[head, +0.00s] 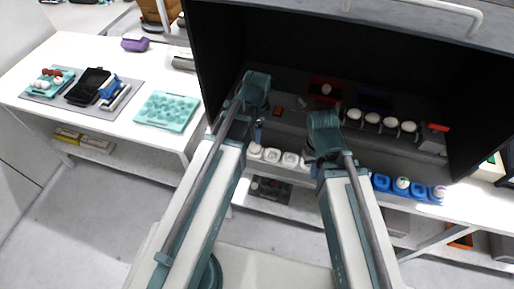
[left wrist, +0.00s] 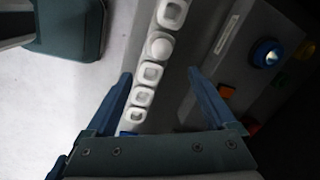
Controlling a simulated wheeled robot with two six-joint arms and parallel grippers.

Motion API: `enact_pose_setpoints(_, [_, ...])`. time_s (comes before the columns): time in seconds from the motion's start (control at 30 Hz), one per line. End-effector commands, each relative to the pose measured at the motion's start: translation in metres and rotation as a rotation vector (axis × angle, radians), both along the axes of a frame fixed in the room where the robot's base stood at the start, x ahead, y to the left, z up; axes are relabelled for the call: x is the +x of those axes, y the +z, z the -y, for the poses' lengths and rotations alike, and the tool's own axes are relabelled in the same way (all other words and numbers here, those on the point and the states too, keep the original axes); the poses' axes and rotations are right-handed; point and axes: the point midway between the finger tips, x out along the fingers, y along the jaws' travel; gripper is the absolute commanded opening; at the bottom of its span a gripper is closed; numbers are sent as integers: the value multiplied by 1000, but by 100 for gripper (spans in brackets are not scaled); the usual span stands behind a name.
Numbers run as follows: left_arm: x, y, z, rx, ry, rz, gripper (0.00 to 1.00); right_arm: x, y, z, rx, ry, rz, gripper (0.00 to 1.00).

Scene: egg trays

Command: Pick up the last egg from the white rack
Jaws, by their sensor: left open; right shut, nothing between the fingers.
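The white rack (left wrist: 152,86) runs as a row of square cups in the left wrist view. One cup near the top holds a round white egg (left wrist: 159,45); the cups below it look empty. In the head view the rack (head: 290,160) lies at the cabinet's front edge, between my two arms. My left gripper (left wrist: 159,73) is open, its fingers on either side of the row, with the egg beyond the fingertips and nothing held. In the head view it is mostly hidden behind its wrist. My right gripper (head: 313,165) is shut and empty near the rack's right end.
A dark cabinet with a raised door (head: 420,20) surrounds the work area. White eggs (head: 372,118) stand in a row farther back. A blue rack (head: 381,182) with eggs is at right. A teal tray (head: 167,111) lies on the left white table (head: 60,60).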

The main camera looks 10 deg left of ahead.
Motion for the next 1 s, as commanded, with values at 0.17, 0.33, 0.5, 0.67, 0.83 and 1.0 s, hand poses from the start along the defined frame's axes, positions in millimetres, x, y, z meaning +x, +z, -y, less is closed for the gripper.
enact_pose_setpoints(0.17, [3, -28, -1, 0, 1, 0, 90, 0, -28, 0, 0, 1, 0, 0])
enact_pose_setpoints(0.33, [6, -53, -2, 0, 1, 0, 90, 0, -53, 0, 0, 1, 0, 0])
enact_pose_setpoints(0.5, [9, -75, -3, 0, 2, 0, 90, 0, -75, 0, 0, 0, 0, 0])
enact_pose_setpoints(0.67, [10, -79, -4, 0, 2, 0, 90, 0, -79, 0, 0, -1, 0, 0])
enact_pose_setpoints(0.83, [10, -79, -4, 0, 2, 0, 90, 0, -79, 0, 0, -1, 0, 0])
enact_pose_setpoints(1.0, [13, -93, -5, 0, 2, 0, 90, 0, -93, 0, 0, -1, 0, 0])
